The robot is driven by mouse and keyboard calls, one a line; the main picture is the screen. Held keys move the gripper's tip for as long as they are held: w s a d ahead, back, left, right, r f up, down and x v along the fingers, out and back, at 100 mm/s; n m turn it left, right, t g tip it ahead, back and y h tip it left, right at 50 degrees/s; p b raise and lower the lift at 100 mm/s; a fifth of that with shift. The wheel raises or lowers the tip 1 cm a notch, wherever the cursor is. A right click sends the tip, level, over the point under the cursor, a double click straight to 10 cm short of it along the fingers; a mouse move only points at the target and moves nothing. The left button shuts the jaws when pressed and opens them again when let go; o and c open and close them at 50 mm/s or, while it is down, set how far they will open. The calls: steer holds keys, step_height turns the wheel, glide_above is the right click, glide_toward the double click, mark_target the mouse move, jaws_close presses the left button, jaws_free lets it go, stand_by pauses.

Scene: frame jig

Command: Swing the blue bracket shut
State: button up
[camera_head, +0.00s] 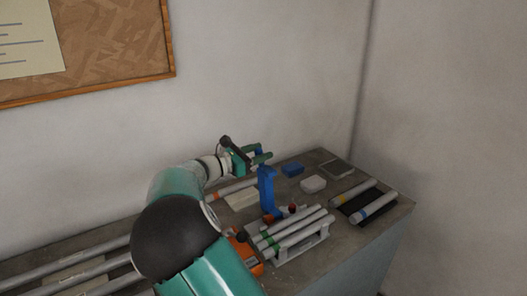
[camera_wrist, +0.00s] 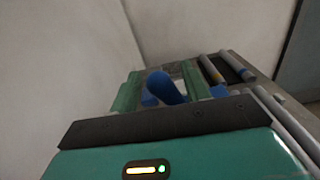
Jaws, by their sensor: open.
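The blue bracket (camera_head: 267,193) stands upright on the bench, beside a pale rack of grey tubes. Its top reaches up close to my gripper (camera_head: 263,157), which is above the bench with green fingers pointing right. In the wrist view the two fingers of my gripper (camera_wrist: 162,88) are apart, and a rounded blue part, likely the bracket (camera_wrist: 166,86), shows between them. I cannot tell whether either finger touches it. The bracket's lower part is hidden in the wrist view.
The rack (camera_head: 290,243) holds several tubes in front of the bracket. An orange item (camera_head: 250,262) is near my arm. A wall stands behind.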

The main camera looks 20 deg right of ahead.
steer(key=shift+w+d, duration=0.2)
steer(key=shift+d, duration=0.8)
jaws_close()
steer(key=shift+s, duration=0.1)
